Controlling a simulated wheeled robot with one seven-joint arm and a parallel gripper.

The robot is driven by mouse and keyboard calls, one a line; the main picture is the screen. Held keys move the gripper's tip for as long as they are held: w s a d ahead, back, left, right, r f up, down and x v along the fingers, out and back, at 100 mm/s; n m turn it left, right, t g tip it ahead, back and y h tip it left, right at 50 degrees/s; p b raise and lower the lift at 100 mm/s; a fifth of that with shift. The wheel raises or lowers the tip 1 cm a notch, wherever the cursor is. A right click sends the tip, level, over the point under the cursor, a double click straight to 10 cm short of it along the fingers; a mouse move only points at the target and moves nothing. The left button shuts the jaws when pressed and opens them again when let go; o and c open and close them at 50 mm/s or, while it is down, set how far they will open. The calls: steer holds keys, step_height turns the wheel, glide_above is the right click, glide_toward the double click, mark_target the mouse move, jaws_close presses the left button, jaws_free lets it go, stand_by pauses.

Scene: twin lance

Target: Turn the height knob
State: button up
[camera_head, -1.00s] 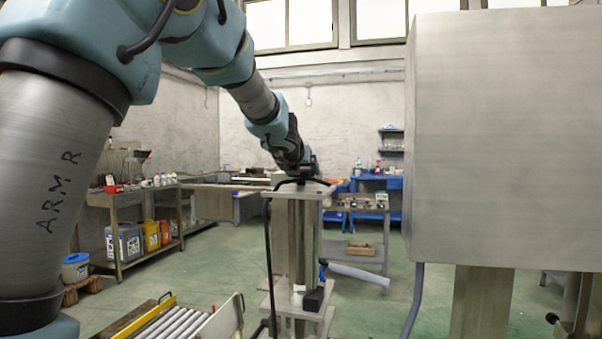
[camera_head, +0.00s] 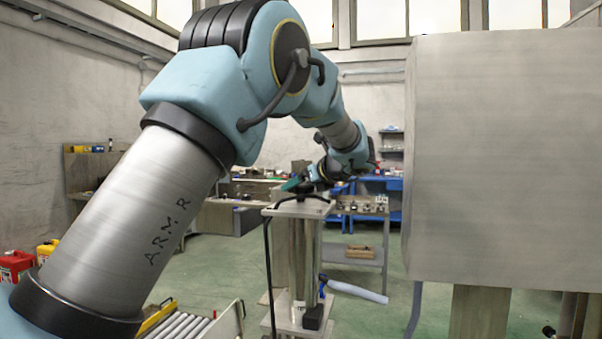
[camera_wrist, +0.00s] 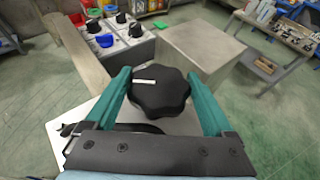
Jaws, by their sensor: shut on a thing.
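The height knob (camera_wrist: 160,92) is a black lobed knob with a white mark on its top, seen in the wrist view between my gripper's teal fingers. My gripper (camera_wrist: 160,88) is shut on it, one finger at each side. In the head view my gripper (camera_head: 297,187) is at the top of a metal column (camera_head: 303,255), above its flat top plate (camera_head: 287,208). The knob shows there as a small dark shape (camera_head: 304,189), partly hidden.
A large grey metal box (camera_head: 505,160) stands close on the right. A roller conveyor (camera_head: 195,325) lies low at the left front. A black cable (camera_head: 267,270) hangs beside the column. Benches and a blue workbench (camera_head: 375,195) stand behind on the green floor.

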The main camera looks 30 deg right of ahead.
steer(key=n+y+p, duration=0.1)
steer(key=p, duration=0.1)
steer(key=n+y+p, duration=0.1)
steer(key=p, duration=0.1)
steer(key=shift+r+g+y, duration=0.3)
steer(key=shift+g+y, duration=0.1)
steer(key=n+y+p, duration=0.1)
steer(key=p, duration=0.1)
steer(key=n+g+y+p, duration=0.1)
steer(key=shift+f+p, duration=0.25)
steer(key=shift+p, duration=0.15)
steer(key=shift+f+n, duration=0.1)
steer(key=shift+n, duration=0.2)
steer(key=o, duration=1.1)
step_height(320, 180, up, 10)
steer(key=shift+r+b, duration=0.1)
steer(key=shift+b, duration=1)
